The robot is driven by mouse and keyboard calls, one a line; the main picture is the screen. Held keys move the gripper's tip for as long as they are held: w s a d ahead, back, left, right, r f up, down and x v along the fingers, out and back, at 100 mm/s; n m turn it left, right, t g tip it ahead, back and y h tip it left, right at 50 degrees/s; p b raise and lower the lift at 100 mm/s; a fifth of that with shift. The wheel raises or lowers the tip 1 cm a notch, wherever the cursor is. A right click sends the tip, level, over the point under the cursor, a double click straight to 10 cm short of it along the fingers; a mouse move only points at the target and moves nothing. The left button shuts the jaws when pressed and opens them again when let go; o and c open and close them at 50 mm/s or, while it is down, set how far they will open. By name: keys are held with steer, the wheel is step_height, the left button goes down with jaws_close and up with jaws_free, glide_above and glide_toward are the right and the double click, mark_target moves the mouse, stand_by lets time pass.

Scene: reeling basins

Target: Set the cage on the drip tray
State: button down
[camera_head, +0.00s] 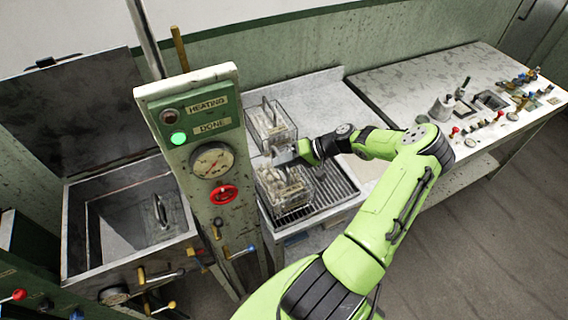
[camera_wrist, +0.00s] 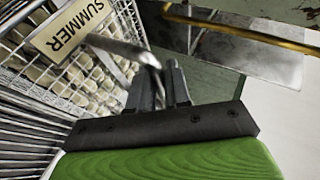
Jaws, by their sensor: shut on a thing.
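A wire cage (camera_head: 285,190) filled with pale cocoons is at the ribbed drip tray (camera_head: 338,188), over its left part. I cannot tell whether its base touches the ribs. In the wrist view the cage (camera_wrist: 110,72) carries a "SUMMER" label, and its bent metal handle (camera_wrist: 120,46) runs to my fingers. My gripper (camera_wrist: 172,85) is shut on this handle. In the head view my gripper (camera_head: 297,153) reaches in from the right above the cage, and my wrist hides part of the grip.
A second cage (camera_head: 270,128) stands just behind on the pale bench. A control post (camera_head: 200,160) with a lit green lamp, gauge and red valve rises close left. An open basin (camera_head: 130,222) lies farther left. A bench with small tools (camera_head: 440,85) extends right.

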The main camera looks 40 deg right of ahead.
steer(key=shift+f, duration=0.5)
steer(key=c, duration=1.1)
jaws_free()
steer(key=shift+s+d+r, duration=0.15)
steer(key=shift+d+r, duration=0.1)
steer(key=b+v, duration=0.1)
steer(key=v, duration=1)
steer(key=shift+s+d, duration=0.1)
steer(key=shift+s, duration=0.2)
